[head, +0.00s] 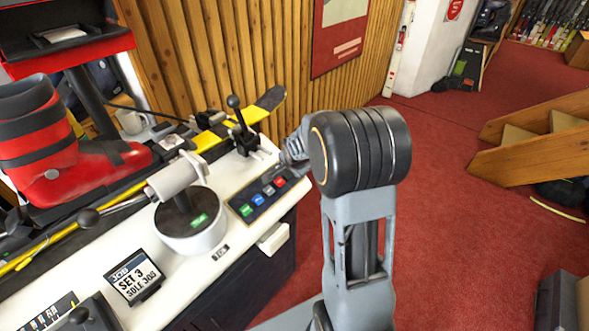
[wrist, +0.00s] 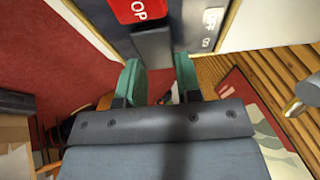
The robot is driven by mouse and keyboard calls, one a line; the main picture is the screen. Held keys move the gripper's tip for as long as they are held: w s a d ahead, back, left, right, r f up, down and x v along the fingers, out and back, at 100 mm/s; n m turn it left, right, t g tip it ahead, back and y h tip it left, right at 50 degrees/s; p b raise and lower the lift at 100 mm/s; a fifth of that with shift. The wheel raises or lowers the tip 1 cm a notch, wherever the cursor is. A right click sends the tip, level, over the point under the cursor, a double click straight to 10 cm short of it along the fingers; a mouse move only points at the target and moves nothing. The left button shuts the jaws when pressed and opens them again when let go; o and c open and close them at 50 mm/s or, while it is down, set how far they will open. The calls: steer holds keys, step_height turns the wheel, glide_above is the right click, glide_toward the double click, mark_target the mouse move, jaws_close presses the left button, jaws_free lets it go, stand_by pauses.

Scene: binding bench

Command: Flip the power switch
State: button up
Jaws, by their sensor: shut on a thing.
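In the wrist view a red block (wrist: 138,10) with white letters ending in "OP" stands at the top. A dark block (wrist: 153,46) sits just below it, on a dark panel beside a pale plate (wrist: 208,42) marked in part "OFF". This looks like the power switch. My gripper (wrist: 158,62) has green fingertips on either side of the dark block's lower end and is shut on it, though the contact is hard to see. In the head view my arm hides the gripper, and I cannot make out the switch for certain.
Open red carpet (head: 440,190) lies to the right, with wooden steps (head: 530,135).

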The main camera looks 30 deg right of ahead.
steer(key=o, duration=0.9)
steer(key=p+v, duration=0.1)
steer(key=v, duration=1.3)
steer(key=shift+s+f, duration=0.1)
steer(key=shift+f, duration=0.05)
